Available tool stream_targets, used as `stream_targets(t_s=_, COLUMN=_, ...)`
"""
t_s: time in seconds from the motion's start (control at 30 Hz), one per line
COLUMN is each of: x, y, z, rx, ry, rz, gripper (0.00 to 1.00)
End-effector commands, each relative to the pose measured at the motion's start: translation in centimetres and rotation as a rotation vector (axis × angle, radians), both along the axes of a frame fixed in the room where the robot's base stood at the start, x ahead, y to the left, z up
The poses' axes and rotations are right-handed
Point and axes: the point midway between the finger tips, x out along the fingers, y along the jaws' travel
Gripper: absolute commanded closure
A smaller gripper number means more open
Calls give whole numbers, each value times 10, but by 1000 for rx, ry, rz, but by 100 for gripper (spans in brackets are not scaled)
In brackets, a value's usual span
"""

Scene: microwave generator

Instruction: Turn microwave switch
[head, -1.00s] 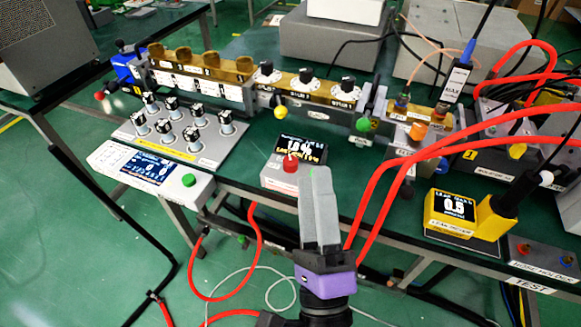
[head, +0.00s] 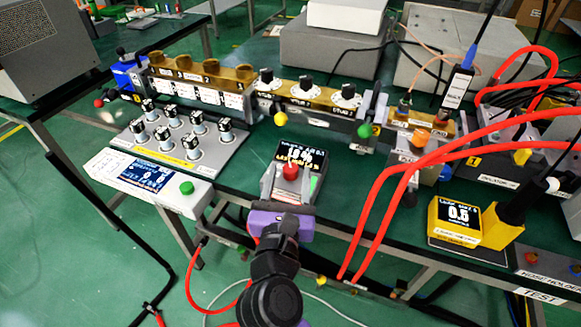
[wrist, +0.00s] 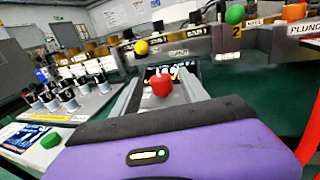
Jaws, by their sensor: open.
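A small box with a lit black display (head: 302,153) and a red knob (head: 290,172) on its face stands near the front edge of the green table. The knob also shows in the wrist view (wrist: 161,84). My gripper (head: 289,184) is open, with one grey finger on each side of the knob. In the wrist view my gripper (wrist: 160,92) has the knob between its fingers, and a gap shows on both sides. I cannot tell how near the fingertips are to the box face. The fingers hide part of the box's sides. No label reading "microwave switch" is legible.
A white panel with a green button (head: 187,188) and a plate of several black-topped knobs (head: 197,128) lie to the left. Red hoses (head: 385,185) hang close on the right. A yellow display box (head: 456,219) stands further right.

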Motion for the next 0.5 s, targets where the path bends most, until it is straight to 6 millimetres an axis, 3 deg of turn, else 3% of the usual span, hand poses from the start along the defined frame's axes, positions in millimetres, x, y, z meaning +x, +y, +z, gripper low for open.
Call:
stream_targets(t_s=0.2, x=23, y=0, z=0, rx=-1, ry=0, rz=0, gripper=48)
stream_targets(t_s=0.5, x=27, y=-1, z=0, rx=-2, ry=-1, rz=0, gripper=48)
